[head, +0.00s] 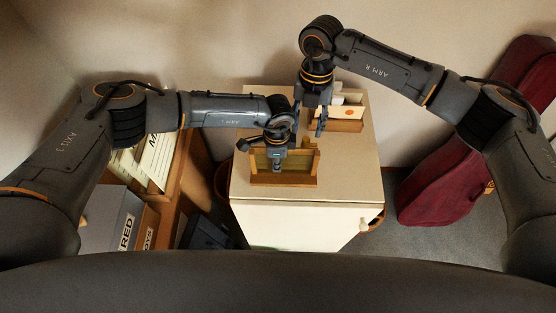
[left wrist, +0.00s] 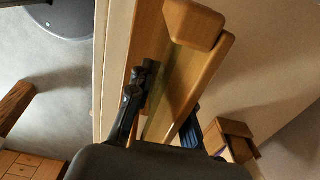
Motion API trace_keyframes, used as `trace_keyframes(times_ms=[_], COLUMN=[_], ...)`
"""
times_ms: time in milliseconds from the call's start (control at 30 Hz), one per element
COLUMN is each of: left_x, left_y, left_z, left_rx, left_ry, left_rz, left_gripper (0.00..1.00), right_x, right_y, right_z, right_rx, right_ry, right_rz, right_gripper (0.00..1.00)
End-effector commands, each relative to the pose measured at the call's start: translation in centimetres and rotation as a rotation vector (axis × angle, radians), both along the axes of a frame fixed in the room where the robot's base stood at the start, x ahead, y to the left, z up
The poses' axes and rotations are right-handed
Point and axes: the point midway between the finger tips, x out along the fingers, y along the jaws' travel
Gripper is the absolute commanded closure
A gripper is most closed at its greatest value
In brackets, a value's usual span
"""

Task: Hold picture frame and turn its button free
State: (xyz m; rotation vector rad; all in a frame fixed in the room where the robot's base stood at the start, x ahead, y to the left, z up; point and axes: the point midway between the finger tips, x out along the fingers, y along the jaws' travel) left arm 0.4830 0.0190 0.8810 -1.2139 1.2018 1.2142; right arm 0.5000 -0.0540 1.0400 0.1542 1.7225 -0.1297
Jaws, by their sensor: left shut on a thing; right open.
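The wooden picture frame (head: 284,181) stands near the front of the cream cabinet top, with a green-brown panel between its wooden sides. My left gripper (head: 277,165) is shut on the frame from above. In the left wrist view the frame (left wrist: 197,24) fills the upper middle, and one dark finger of the left gripper (left wrist: 135,95) lies along it. I cannot make out the button in either view.
A wooden holder with pale cards (head: 349,112) stands at the back right of the cabinet top (head: 350,170). A red instrument case (head: 440,185) leans at the right. Shelves with records and a grey box (head: 112,218) are at the left. The cabinet's front right top is clear.

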Motion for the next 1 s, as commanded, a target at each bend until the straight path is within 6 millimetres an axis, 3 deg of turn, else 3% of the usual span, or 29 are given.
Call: trace_keyframes(times_ms=[267,300,400,767,1000], left_x=[0.0,0.0,-0.1,-0.1,0.0], left_y=[-0.1,-0.1,-0.1,-0.2,-0.3], left_z=[0.1,0.1,0.1,0.4,3.7], left_rx=[-0.002,-0.002,-0.002,-0.002,-0.007], left_ry=[0.0,0.001,0.002,0.003,-0.001], left_rz=[-0.003,-0.004,-0.005,-0.006,-0.007], left_gripper=[1.0,0.73,0.54,0.54,0.54], right_x=[0.1,0.1,0.2,0.2,0.2], right_y=[-0.2,-0.2,-0.2,-0.3,-0.5], right_z=[0.2,0.2,0.2,0.2,0.0], right_rx=[-0.003,-0.003,-0.004,-0.004,-0.011], right_ry=[-0.002,-0.002,-0.003,-0.004,-0.004], right_rz=[-0.005,-0.006,-0.007,-0.009,-0.012], right_gripper=[0.58,0.58,0.58,0.58,0.58])
